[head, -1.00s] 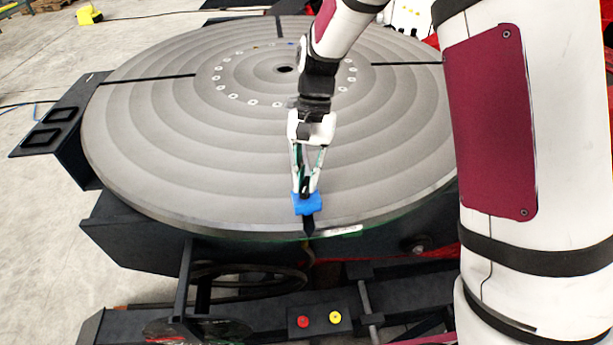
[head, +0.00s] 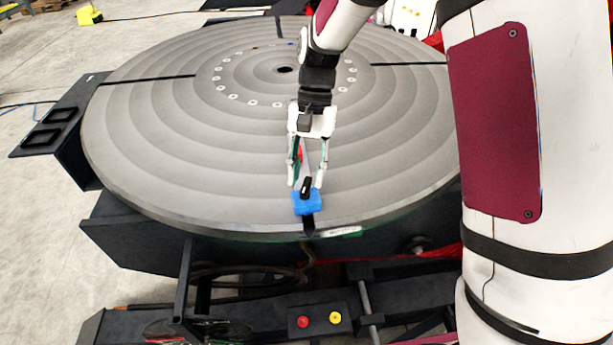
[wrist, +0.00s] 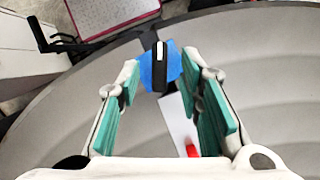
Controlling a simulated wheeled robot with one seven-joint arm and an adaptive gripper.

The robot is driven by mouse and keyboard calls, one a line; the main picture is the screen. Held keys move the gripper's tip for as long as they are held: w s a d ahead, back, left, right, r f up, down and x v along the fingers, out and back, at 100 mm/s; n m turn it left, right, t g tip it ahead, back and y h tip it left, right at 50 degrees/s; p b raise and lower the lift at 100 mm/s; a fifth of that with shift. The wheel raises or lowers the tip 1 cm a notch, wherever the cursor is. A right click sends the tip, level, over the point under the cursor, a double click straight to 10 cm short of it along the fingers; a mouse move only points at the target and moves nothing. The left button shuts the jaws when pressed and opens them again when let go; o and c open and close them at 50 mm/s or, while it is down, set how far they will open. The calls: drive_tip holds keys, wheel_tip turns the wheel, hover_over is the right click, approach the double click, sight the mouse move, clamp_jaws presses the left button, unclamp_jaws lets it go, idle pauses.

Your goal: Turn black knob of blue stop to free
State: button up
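The blue stop (head: 308,203) sits near the front rim of the round grey table, over a dark slot. Its black knob (head: 305,187) stands on top. In the wrist view the knob (wrist: 160,66) is an upright black bar with a white mark, and the blue stop (wrist: 174,62) shows around it. My gripper (head: 305,185) is open, its fingers apart just behind and above the knob. In the wrist view the knob lies beyond the fingertips, roughly between their lines, and nothing is between the pads. I cannot tell whether either finger touches the knob.
The round grooved table (head: 180,150) is largely clear. A white strip with a red part (wrist: 191,150) lies beneath the gripper, close to the right finger. A red button (head: 303,322) and a yellow button (head: 335,317) are on a dark box below the table.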

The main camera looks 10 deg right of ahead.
drive_tip(key=v, duration=1)
drive_tip(key=shift+r, duration=0.25)
drive_tip(key=t+h+p, duration=0.2)
drive_tip(key=t+p, duration=0.2)
drive_tip(key=p, duration=0.5)
approach(306, 185)
wheel_tip(306, 185, down, 9)
drive_tip(key=shift+d+f+p, duration=0.1)
drive_tip(key=shift+d+p, duration=0.05)
drive_tip(key=shift+p, duration=0.8)
drive_tip(key=shift+c, duration=0.5)
clamp_jaws()
